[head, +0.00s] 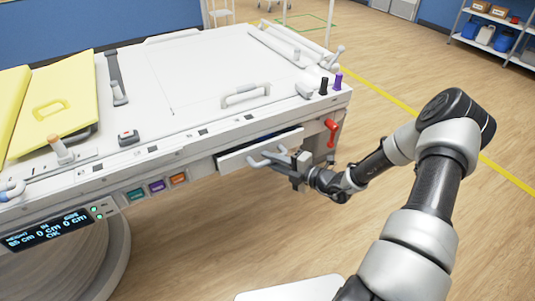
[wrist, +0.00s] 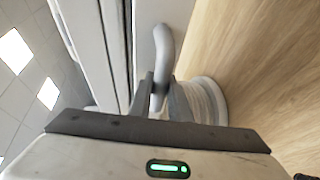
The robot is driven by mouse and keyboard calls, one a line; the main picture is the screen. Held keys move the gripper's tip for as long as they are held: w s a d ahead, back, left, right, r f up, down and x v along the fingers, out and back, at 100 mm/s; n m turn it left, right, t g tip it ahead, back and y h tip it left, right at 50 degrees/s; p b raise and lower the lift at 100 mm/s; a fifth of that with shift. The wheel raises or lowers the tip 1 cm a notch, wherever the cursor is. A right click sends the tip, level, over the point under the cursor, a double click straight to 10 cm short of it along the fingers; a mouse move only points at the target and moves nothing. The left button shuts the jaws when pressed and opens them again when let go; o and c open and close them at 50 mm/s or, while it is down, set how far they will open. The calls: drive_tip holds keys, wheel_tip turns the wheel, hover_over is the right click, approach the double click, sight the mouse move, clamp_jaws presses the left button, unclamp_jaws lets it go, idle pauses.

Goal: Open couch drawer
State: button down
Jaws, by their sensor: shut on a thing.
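The couch (head: 190,75) is a wide white table with a control strip along its front edge. Its white drawer (head: 235,161) sits under the front edge and stands partly open, with a dark gap above its front panel. A light grey bar handle (head: 262,160) is on the drawer front. My gripper (head: 290,163) is shut on the right part of this handle. In the wrist view the handle (wrist: 164,42) runs down between the two fingers of my gripper (wrist: 161,95). The drawer's inside is mostly hidden.
A red lever (head: 331,130) hangs at the couch's right corner, close above my gripper. Coloured buttons (head: 157,186) and a display (head: 47,233) are to the left. Open wooden floor (head: 300,235) lies in front of the drawer. Shelves (head: 492,35) stand far right.

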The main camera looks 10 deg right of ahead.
drive_tip(key=s+d+p, duration=0.2)
drive_tip(key=s, duration=0.6)
drive_tip(key=s+d+p, duration=0.3)
drive_tip(key=s, duration=0.5)
drive_tip(key=shift+s, duration=0.15)
drive_tip(key=shift+d, duration=0.1)
drive_tip(key=c, duration=1.6)
unclamp_jaws()
drive_tip(key=shift+c, duration=0.2)
drive_tip(key=shift+d, duration=0.1)
drive_tip(key=p+v, duration=0.1)
drive_tip(key=v, duration=1.6)
drive_tip(key=shift+s, duration=0.2)
